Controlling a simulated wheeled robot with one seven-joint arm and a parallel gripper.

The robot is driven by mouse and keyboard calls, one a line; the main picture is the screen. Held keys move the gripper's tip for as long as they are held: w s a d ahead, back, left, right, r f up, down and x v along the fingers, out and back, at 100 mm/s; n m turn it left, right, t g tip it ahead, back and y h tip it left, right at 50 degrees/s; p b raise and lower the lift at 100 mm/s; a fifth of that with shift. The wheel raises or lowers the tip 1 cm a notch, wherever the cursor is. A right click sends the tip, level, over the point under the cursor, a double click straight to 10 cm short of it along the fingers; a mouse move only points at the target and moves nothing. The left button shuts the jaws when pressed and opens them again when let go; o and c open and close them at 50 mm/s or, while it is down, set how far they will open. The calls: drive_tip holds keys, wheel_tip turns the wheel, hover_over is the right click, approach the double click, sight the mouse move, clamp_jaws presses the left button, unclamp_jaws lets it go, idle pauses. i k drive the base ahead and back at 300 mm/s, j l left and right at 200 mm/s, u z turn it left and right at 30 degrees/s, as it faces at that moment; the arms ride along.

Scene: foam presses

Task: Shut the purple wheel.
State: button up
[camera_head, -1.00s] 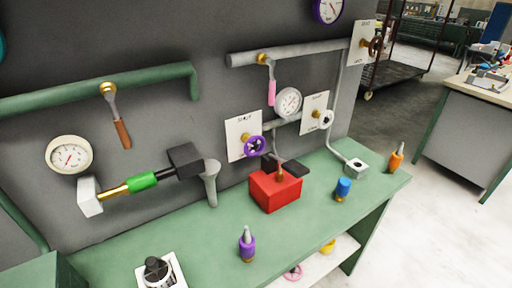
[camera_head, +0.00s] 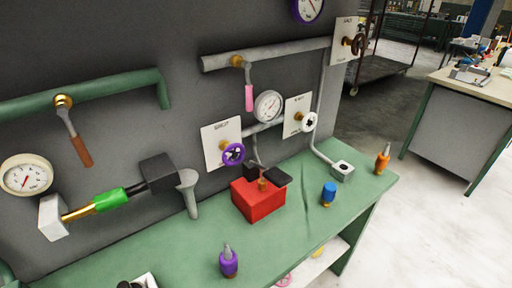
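The purple wheel (camera_head: 233,154) is a small handwheel with a dark centre. It stands out from a white plate (camera_head: 214,133) on the grey wall, just above the back edge of the green bench, with a brass fitting behind it. The plate carries dark lettering at its top, too small to read surely. The wheel is left of and above the red box (camera_head: 258,200), and nothing covers its face. How far it is turned cannot be told. My gripper is not in view.
A white wheel (camera_head: 309,122) and a dark brown wheel (camera_head: 358,43) sit on plates to the right. A grey funnel-shaped post (camera_head: 188,190) stands left of the purple wheel. Purple (camera_head: 228,263), blue (camera_head: 328,196) and orange (camera_head: 382,162) bottles stand on the green bench (camera_head: 290,235).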

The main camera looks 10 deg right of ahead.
sight(233, 155)
drive_tip(key=i+j+z, duration=0.15)
drive_tip(key=z, duration=0.3)
drive_tip(key=i+j+z, duration=0.2)
drive_tip(key=z, duration=0.2)
